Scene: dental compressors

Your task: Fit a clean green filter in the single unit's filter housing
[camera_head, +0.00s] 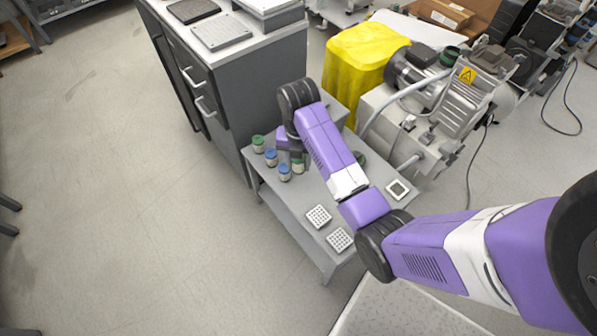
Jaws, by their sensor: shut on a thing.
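My gripper (292,150) points down over the low grey table, shut on a green-topped filter (298,166) whose lower part shows beneath it. The fingers are mostly hidden by my arm. Another green-topped filter (258,144) stands at the table's left edge. Two blue-topped ones (271,157) stand between these, close together. The compressor unit (405,115), with a yellow warning label, stands behind and right of the table. A dark green round part (449,56) sits at its upper side. I cannot tell which part is the filter housing.
Two white dotted square pads (318,216) and a square piece with a dark centre (397,190) lie on the low table (290,216). A grey drawer cabinet (230,80) stands behind left, a yellow-covered block (362,57) behind. Cables run over the floor at right; the left floor is clear.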

